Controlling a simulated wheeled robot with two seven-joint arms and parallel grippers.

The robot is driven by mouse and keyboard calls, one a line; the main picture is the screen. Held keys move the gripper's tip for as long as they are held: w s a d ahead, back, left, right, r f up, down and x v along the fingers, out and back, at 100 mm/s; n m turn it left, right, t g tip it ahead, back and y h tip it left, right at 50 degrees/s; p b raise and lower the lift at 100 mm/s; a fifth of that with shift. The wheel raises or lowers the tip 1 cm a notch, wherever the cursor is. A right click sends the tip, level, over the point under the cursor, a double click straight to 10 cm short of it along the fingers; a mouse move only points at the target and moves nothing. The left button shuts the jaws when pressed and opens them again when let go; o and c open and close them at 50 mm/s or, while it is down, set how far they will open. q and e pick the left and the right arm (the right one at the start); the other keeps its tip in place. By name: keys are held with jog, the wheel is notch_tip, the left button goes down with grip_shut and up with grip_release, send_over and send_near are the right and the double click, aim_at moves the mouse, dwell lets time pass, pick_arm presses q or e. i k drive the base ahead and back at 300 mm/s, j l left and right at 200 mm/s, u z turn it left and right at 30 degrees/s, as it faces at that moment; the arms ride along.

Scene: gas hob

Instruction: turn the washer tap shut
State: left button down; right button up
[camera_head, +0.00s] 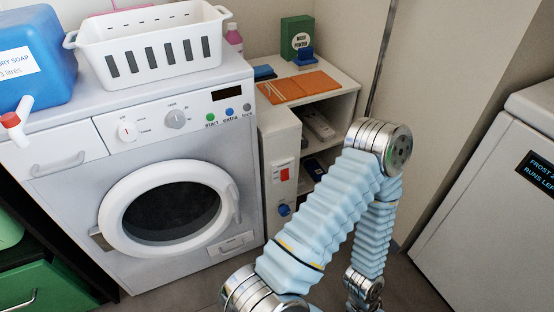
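The washing machine (75,185) stands at left centre with its round door closed. A small blue knob (284,210), which looks like the washer tap, sits low on the white panel just right of the washer, below a red switch (285,174). Its exact turn is too small to tell. One of my arms rises from the bottom edge, bends at the elbow and drops again to the right of the knob, apart from it. Its wrist runs off the bottom edge, so its gripper is hidden. My other gripper is out of view.
A blue soap container (35,50) with a red-handled spout and a white basket (150,47) stand on the washer. A white freezer (490,210) stands at right.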

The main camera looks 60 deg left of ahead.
aim_at(285, 210)
jog(key=u, duration=0.45)
jog(key=l+u, duration=0.1)
jog(key=u, duration=0.4)
jog(key=l+u, duration=0.1)
jog(key=u, duration=0.85)
jog(key=l+u, duration=0.15)
jog(key=u, duration=0.3)
